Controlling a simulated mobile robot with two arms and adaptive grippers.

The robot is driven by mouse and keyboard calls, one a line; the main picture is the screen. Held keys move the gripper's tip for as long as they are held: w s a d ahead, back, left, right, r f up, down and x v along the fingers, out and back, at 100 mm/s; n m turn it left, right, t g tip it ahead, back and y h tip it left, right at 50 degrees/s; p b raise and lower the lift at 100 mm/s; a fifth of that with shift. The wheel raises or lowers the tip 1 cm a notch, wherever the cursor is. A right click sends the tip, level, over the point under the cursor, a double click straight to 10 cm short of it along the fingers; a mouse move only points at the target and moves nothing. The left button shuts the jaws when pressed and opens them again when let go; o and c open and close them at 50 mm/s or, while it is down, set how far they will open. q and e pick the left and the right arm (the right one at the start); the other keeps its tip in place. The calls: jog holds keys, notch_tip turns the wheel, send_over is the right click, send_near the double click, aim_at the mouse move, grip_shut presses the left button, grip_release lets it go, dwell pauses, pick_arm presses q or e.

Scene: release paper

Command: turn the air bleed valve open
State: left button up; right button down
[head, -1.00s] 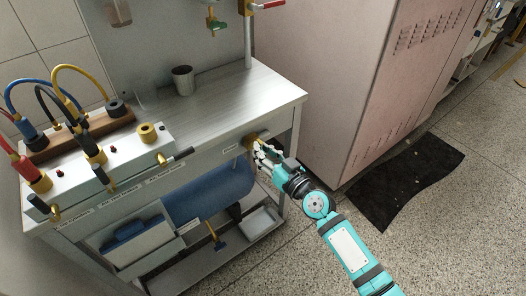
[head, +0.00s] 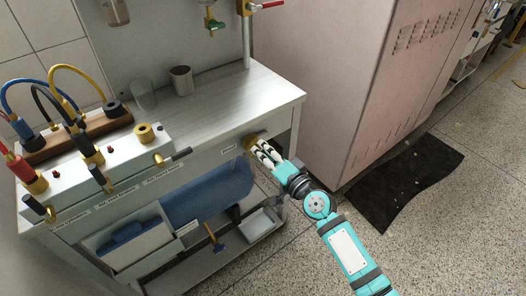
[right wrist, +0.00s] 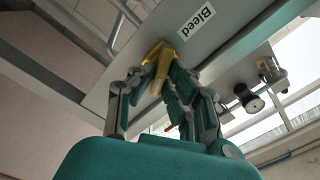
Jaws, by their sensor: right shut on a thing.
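The brass-yellow bleed valve (head: 251,141) sticks out of the bench's front panel near its right end. In the right wrist view the valve (right wrist: 158,56) sits beside a white label reading "Bleed" (right wrist: 196,22). My right gripper (head: 262,152) reaches it from the front right, its fingers at the valve. In the right wrist view the gripper (right wrist: 160,84) is shut on the valve, whose yellow handle lies between the fingers. The fingers partly hide the handle, so I cannot tell how far it is turned. My left gripper is not in view.
The metal bench top (head: 215,100) carries a grey cup (head: 181,80), a clear beaker (head: 143,95) and a white manifold (head: 110,160) with hoses at left. A pink cabinet (head: 340,80) stands close on the right. A black mat (head: 405,180) lies on the floor, which is otherwise open at front right.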

jog(key=m, duration=0.3)
jog(key=shift+f, duration=0.15)
jog(key=shift+m, duration=1)
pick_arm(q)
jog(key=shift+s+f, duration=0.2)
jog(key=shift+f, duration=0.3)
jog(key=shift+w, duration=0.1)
pick_arm(e)
jog(key=shift+f+m, duration=0.1)
jog(key=shift+m, duration=0.3)
